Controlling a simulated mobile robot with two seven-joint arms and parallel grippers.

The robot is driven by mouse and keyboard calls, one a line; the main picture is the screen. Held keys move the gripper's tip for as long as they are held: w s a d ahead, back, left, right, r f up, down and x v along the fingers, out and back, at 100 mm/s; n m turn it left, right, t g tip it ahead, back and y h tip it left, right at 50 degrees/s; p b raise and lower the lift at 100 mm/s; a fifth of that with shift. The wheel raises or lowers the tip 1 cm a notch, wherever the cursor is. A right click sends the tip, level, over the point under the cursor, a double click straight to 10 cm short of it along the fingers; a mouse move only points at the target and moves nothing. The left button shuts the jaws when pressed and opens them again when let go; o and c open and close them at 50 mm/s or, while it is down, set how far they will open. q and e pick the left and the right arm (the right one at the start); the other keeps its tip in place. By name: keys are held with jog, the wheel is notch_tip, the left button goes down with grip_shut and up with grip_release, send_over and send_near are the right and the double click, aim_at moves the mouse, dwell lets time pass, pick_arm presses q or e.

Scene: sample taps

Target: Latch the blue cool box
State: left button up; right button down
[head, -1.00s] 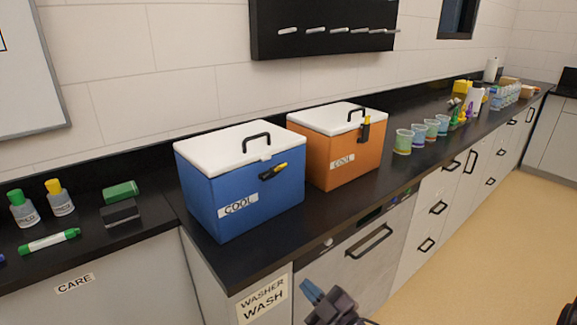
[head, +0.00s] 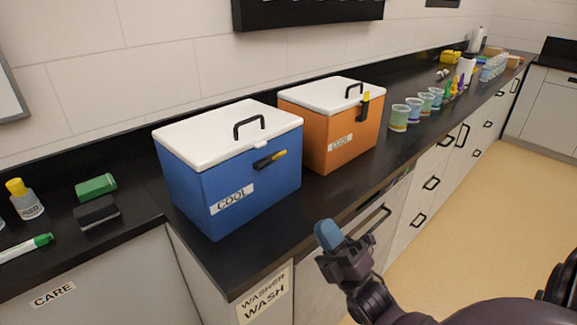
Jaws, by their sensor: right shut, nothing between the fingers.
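The blue cool box (head: 235,180) stands on the black counter with its white lid (head: 228,133) down. Its latch (head: 270,159), black with a yellow tip, lies nearly sideways across the upper front face, tip to the right and slightly up. It sits below the small white catch at the lid's front edge. My right gripper (head: 328,235), with blue fingertips, is shut and empty. It is in front of the counter edge, below and to the right of the blue box, apart from it. My left gripper is not in view.
An orange cool box (head: 313,142) stands close to the right of the blue one, its latch (head: 363,106) upright against the lid edge. Several cups (head: 399,118) stand farther right. The washer handle (head: 374,220) juts below the counter.

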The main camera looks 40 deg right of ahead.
aim_at(271, 159)
jog(key=p+x, duration=0.1)
jog(key=x, duration=1.3)
jog(key=shift+p, duration=0.3)
jog(key=shift+w+f, duration=0.1)
